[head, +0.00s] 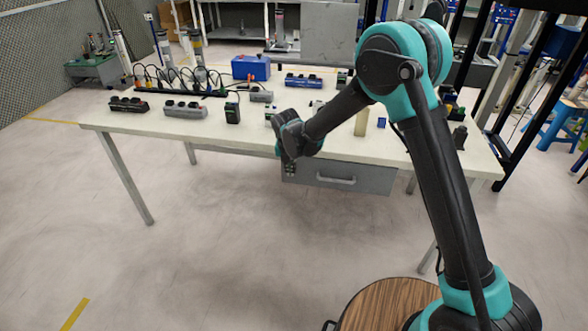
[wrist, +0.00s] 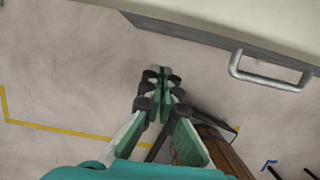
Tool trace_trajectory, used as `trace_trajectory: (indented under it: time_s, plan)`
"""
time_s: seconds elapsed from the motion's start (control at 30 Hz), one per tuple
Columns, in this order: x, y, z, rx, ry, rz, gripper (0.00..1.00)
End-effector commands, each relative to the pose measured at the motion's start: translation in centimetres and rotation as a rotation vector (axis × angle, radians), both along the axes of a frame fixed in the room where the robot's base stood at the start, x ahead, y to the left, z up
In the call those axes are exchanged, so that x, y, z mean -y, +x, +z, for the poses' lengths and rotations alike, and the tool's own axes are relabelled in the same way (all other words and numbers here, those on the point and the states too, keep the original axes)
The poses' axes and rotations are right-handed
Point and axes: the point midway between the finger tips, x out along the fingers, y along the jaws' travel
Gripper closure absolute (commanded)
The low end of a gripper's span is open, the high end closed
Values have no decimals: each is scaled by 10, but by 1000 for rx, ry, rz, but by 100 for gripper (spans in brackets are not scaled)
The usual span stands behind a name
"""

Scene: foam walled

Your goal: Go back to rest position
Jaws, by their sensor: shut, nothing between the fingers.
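My gripper (wrist: 161,76) is shut and empty in the wrist view, with its fingertips together over bare floor. In the head view my arm reaches forward from the right, and its wrist hangs at the front edge of the white workbench (head: 240,139). The gripper's fingers are hard to make out there, as the wrist hides most of them. The grey drawer (head: 345,178) under the bench is shut, just right of and behind my wrist. Its handle (wrist: 268,72) shows at the upper right of the wrist view.
Power strips and chargers stand on the bench, with a blue box (head: 251,67) at the back. A blue stool (head: 560,123) stands at the far right. The floor (head: 210,240) in front of the bench is clear. Bench legs stand left and right.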

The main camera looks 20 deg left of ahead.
Motion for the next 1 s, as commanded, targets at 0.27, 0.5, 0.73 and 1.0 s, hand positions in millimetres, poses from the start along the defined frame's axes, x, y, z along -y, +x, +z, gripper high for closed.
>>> trace_trajectory:
  time_s: [0.27,0.5,0.73,1.0]
  plan:
    - [4,-13,57,-1,0,-2,100]
    - [6,-20,83,-2,0,-1,100]
    - [8,-20,87,-2,1,-11,100]
    - [109,13,112,-22,113,-460,100]
